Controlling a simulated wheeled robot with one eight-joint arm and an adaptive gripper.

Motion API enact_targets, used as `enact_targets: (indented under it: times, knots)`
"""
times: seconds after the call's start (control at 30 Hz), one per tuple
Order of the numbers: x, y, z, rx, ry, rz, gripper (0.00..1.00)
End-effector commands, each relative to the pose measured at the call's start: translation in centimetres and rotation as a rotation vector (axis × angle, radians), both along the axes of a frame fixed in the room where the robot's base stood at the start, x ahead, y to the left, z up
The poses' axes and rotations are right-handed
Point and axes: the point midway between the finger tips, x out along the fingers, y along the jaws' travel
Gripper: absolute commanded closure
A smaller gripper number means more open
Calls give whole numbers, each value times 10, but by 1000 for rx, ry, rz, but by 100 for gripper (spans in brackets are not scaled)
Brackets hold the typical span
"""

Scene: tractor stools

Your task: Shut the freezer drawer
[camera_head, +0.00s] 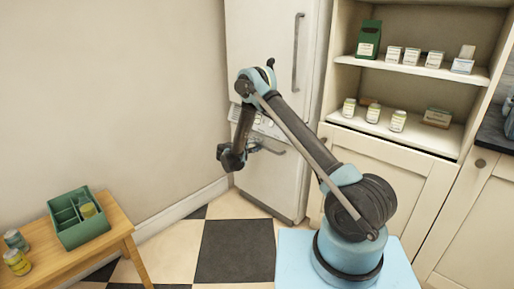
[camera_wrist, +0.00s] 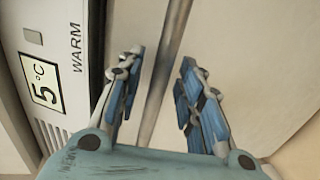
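The freezer drawer (camera_head: 280,182) is the pale lower front of the tall fridge-freezer. I cannot tell from here how far it stands out. Its handle (camera_head: 272,151) is partly hidden behind my arm. My gripper (camera_head: 256,146) is at the upper left of the drawer front, close to the handle. In the wrist view my gripper (camera_wrist: 160,90) is open, with blue-padded fingers apart. A grey bar (camera_wrist: 163,75), apparently the handle, runs between and beyond them. Contact with it cannot be told. The display panel (camera_wrist: 45,82) reads 5 °C and WARM.
The upper fridge door (camera_head: 270,45) looks shut. Shelves (camera_head: 440,135) with jars and boxes are at right. Checkered floor (camera_head: 237,250) lies open in front.

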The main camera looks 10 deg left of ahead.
Motion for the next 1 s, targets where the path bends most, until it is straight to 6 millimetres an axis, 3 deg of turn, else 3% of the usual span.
enact_targets:
  times: [0.53,0.73,1.0]
  knots:
    - [-75,55,18,-1,2,2,66]
    - [-88,64,20,0,1,2,66]
    - [-90,65,21,0,1,1,66]
